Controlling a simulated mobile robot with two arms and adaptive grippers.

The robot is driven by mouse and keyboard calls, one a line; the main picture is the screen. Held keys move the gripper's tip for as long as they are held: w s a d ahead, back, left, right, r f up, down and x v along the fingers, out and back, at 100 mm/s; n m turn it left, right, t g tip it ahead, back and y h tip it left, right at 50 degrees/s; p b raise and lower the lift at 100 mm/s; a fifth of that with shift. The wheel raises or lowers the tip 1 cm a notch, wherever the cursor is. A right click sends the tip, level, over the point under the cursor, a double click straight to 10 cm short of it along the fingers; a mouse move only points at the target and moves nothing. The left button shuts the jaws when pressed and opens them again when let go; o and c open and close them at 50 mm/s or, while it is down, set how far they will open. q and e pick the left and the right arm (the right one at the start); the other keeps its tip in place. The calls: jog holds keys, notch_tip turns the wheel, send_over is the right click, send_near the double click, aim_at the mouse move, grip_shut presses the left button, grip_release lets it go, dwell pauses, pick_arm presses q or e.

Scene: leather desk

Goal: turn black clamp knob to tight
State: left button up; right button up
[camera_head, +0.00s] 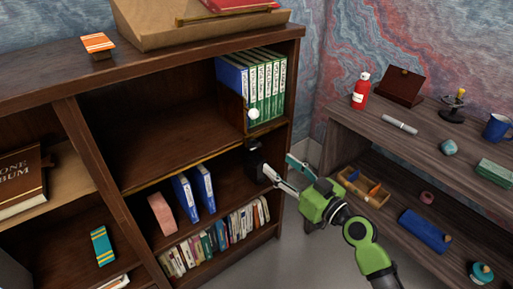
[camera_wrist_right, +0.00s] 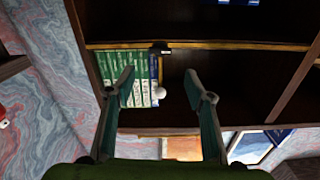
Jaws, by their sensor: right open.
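A black clamp with a knob (camera_head: 254,147) sits at the front edge of the middle shelf, near its right end. In the right wrist view the small dark clamp (camera_wrist_right: 160,48) shows on the shelf edge, with a pale mark on it. My right gripper (camera_head: 275,164) is open and empty, just right of the clamp in the head view. In the right wrist view its two fingertips (camera_wrist_right: 159,78) are spread, and the clamp lies beyond them, between their lines. I cannot tell whether a finger touches it. The knob's setting is too small to read. My left gripper is not in view.
Green and blue binders (camera_head: 265,85) stand above the clamp, beside a panel with a white ball (camera_head: 254,113). Blue binders (camera_head: 203,188) and a row of books (camera_head: 215,238) stand below. A side desk (camera_head: 400,150) with small objects is at right.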

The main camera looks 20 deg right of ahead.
aim_at(257, 146)
jog(key=x, duration=0.9)
jog(key=shift+w+p, duration=0.2)
jog(key=shift+p, duration=0.1)
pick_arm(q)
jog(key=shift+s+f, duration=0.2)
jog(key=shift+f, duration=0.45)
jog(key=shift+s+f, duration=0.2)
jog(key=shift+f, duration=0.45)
pick_arm(e)
jog(key=shift+x, duration=0.8)
jog(key=shift+f, duration=0.1)
jog(key=shift+c, duration=0.5)
jog(key=c, duration=1)
